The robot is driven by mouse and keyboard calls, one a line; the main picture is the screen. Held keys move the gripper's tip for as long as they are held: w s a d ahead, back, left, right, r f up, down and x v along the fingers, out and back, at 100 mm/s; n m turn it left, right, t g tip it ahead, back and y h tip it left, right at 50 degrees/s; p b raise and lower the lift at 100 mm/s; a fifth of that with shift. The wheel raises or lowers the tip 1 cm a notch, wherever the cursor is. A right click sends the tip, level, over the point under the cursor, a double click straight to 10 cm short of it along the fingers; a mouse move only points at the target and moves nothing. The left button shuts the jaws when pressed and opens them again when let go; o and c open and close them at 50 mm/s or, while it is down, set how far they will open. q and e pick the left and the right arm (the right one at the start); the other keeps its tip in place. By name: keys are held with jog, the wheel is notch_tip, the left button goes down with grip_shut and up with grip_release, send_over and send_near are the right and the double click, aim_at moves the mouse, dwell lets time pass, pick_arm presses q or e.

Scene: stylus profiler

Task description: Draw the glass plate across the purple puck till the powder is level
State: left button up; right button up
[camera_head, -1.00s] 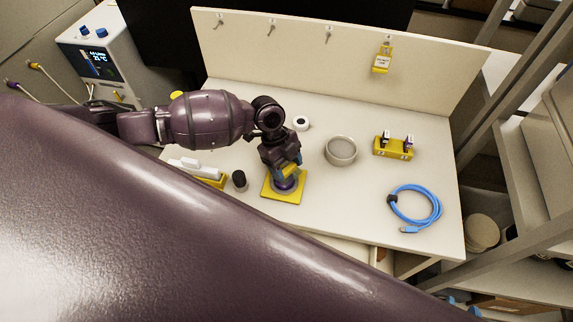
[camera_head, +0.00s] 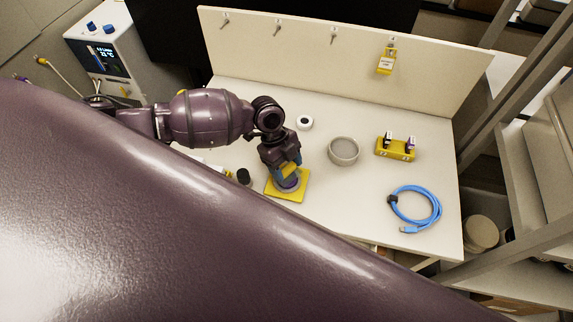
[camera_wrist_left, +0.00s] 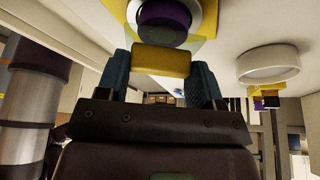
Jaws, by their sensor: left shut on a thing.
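My left gripper (camera_head: 287,168) is above the yellow base plate (camera_head: 298,194) on the bench. In the left wrist view its two blue fingers (camera_wrist_left: 161,78) are shut on the yellow grip (camera_wrist_left: 161,60) of the glass plate. The clear glass plate (camera_wrist_left: 196,42) shows as a faint greenish sheet by the grip, over part of the puck. The purple puck (camera_wrist_left: 164,14) sits in a pale ring on the yellow base plate. The powder cannot be made out. The gripper hides part of the puck in the head view. My right gripper is not in view.
A grey round dish (camera_head: 343,151) stands right of the base plate. A dark-capped jar (camera_head: 244,177) is close on its left. A yellow rack (camera_head: 396,150), a coiled blue cable (camera_head: 415,206) and a small white round item (camera_head: 305,122) lie around. The bench between dish and cable is clear.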

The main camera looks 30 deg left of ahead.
pick_arm(q)
jog(key=shift+r, duration=2.45)
jog(key=shift+w, duration=0.1)
